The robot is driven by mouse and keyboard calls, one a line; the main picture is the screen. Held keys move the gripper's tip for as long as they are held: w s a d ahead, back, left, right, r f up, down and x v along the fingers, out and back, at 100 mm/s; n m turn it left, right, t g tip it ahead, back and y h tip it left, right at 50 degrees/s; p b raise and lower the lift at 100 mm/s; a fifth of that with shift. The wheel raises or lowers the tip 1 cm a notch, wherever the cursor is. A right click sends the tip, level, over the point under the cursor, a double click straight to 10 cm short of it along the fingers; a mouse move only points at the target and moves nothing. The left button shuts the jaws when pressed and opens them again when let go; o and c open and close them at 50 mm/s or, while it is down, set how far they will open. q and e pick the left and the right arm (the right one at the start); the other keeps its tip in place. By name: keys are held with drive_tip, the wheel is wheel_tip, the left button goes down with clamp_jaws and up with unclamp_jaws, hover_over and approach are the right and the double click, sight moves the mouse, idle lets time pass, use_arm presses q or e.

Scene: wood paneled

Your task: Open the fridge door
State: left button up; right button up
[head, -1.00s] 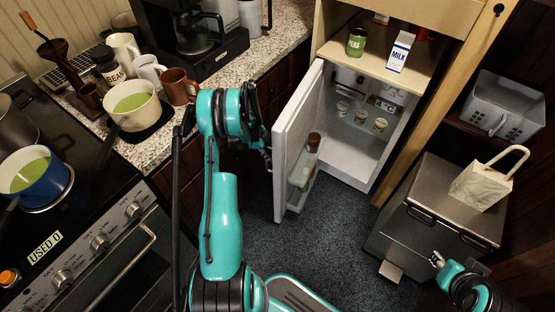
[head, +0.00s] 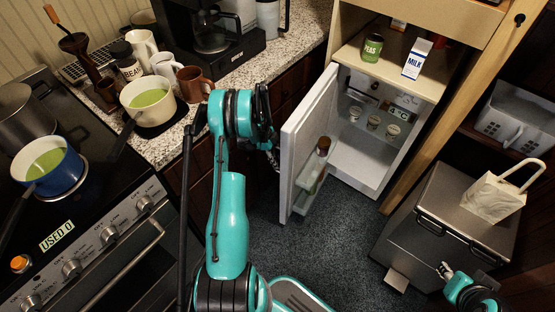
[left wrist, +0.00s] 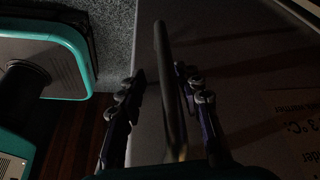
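The fridge door (head: 305,135) stands open in the head view, swung out to the left of the lit fridge interior (head: 365,155). A bottle shows on its inner shelf. My left gripper (head: 268,147) is at the door's outer side, its fingertips partly hidden. In the left wrist view a bar handle (left wrist: 169,75) runs between the two fingers of my left gripper (left wrist: 160,85). The fingers are apart, with a visible gap on the left side of the bar. My right gripper (head: 444,270) is at the lower right, away from the fridge and too small to read.
A metal bin (head: 440,225) with a white bag (head: 492,197) on it stands right of the fridge. The counter (head: 185,135) with mugs and a pot is at left, beside the stove (head: 85,215). Carpet (head: 320,250) before the fridge is clear.

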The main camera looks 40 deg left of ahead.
use_arm(q)
wheel_tip(320, 180, up, 10)
idle(0.5)
idle(0.4)
